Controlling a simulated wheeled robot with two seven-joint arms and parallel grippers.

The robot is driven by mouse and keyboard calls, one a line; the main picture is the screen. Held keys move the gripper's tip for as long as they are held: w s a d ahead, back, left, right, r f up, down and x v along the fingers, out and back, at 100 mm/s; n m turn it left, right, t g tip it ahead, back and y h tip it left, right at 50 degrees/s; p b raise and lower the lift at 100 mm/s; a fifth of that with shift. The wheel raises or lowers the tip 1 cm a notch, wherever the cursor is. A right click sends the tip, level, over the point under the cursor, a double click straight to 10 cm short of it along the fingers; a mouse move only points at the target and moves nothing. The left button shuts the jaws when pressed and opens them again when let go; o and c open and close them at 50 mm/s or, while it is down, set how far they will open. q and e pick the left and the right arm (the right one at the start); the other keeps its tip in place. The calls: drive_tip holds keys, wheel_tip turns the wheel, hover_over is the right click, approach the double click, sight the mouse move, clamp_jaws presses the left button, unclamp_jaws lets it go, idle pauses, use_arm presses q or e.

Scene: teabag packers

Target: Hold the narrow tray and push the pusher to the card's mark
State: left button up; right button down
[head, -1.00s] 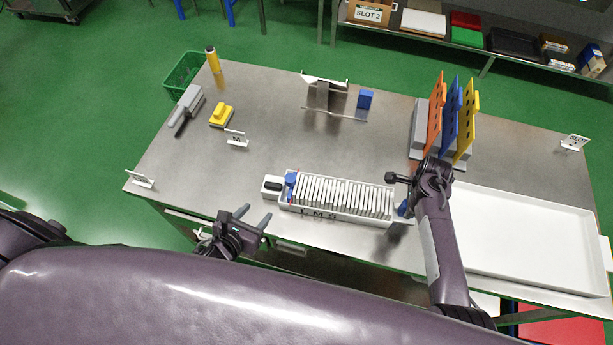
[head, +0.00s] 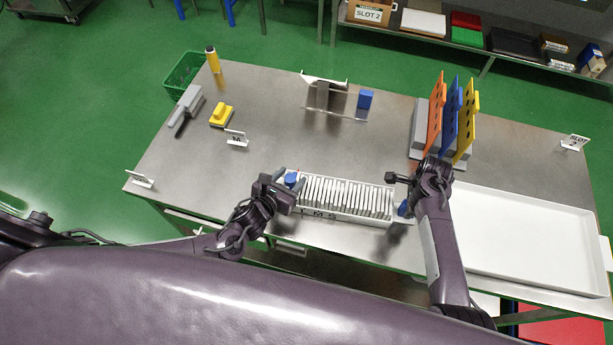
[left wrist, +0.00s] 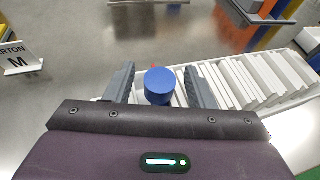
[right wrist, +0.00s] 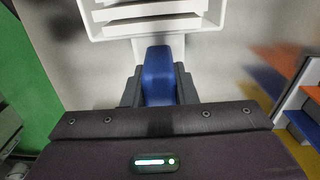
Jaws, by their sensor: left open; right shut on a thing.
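The narrow white tray (head: 350,215) lies near the table's front edge, filled with a row of upright white packets (head: 345,196). It has letters and marks on its front wall. The pusher's blue knob (head: 291,179) stands at the tray's left end. In the left wrist view the knob (left wrist: 159,85) is between the two fingers of my left gripper (left wrist: 160,84), which is open around it. My right gripper (right wrist: 159,82) is shut on the blue handle (right wrist: 158,75) at the tray's right end. A card (left wrist: 18,58) reading "CARTON M" shows in the left wrist view.
A big white tray (head: 520,283) lies at the right. Orange, blue and yellow boards (head: 451,120) stand in a grey rack behind my right gripper. The table's middle is clear.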

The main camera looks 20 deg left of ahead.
use_arm(q)
drive_tip(key=shift+w, duration=0.15)
drive_tip(key=shift+c, duration=0.2)
clamp_jaws()
drive_tip(key=d, duration=0.8)
drive_tip(key=shift+w+d+f, duration=0.1)
drive_tip(key=shift+w+d, duration=0.05)
drive_tip(key=shift+w, duration=0.1)
drive_tip(key=shift+o, duration=0.2)
unclamp_jaws()
